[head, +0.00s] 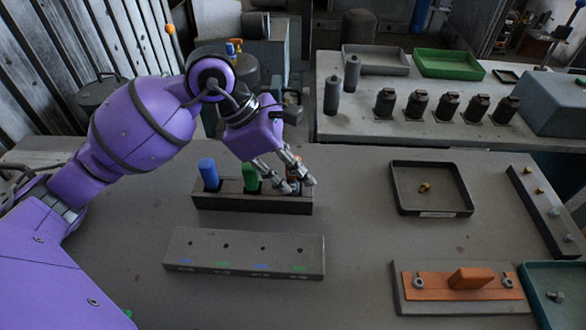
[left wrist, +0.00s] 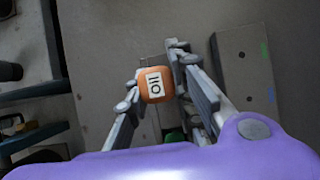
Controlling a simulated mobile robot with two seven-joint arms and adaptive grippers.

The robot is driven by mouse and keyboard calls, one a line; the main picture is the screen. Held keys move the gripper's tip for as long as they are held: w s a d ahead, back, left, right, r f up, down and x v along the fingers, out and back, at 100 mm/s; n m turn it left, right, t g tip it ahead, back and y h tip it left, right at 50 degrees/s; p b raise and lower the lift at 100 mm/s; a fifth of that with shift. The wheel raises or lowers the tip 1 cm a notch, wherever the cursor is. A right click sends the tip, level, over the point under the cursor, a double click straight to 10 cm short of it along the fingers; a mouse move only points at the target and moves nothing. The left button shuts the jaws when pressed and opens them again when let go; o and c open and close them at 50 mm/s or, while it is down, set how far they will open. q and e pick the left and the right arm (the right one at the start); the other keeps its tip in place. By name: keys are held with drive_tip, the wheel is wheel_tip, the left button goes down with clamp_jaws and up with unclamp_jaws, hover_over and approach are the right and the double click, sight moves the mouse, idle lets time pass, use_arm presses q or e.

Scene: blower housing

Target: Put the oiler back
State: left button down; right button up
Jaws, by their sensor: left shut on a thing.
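The oiler shows in the left wrist view as an orange cap (left wrist: 151,85) with a white OIL label. My left gripper (head: 300,184) is shut on it, with one finger on each side. In the head view the oiler is mostly hidden behind the fingers. The gripper is at the right end of a dark rack (head: 250,205), where a blue handle (head: 208,172) and a green handle (head: 250,177) stand upright in the left and middle places. I cannot tell whether the oiler's lower end is in the rack or just above it. My right gripper is not in view.
A grey block (head: 245,262) with several holes lies in front of the rack. A dark tray (head: 430,208) with a small brass part stands to the right. An orange plate (head: 440,287) on a grey base lies at front right. The table between rack and tray is clear.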

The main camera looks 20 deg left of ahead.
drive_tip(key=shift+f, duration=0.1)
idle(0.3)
use_arm(q)
drive_tip(key=c, duration=1.4)
unclamp_jaws()
drive_tip(key=shift+c, duration=0.2)
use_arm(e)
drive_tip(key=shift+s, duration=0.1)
use_arm(q)
drive_tip(key=o, duration=0.5)
drive_tip(key=shift+r+p, duration=1.65)
drive_tip(key=shift+r, duration=2.45)
drive_tip(key=shift+f, duration=0.1)
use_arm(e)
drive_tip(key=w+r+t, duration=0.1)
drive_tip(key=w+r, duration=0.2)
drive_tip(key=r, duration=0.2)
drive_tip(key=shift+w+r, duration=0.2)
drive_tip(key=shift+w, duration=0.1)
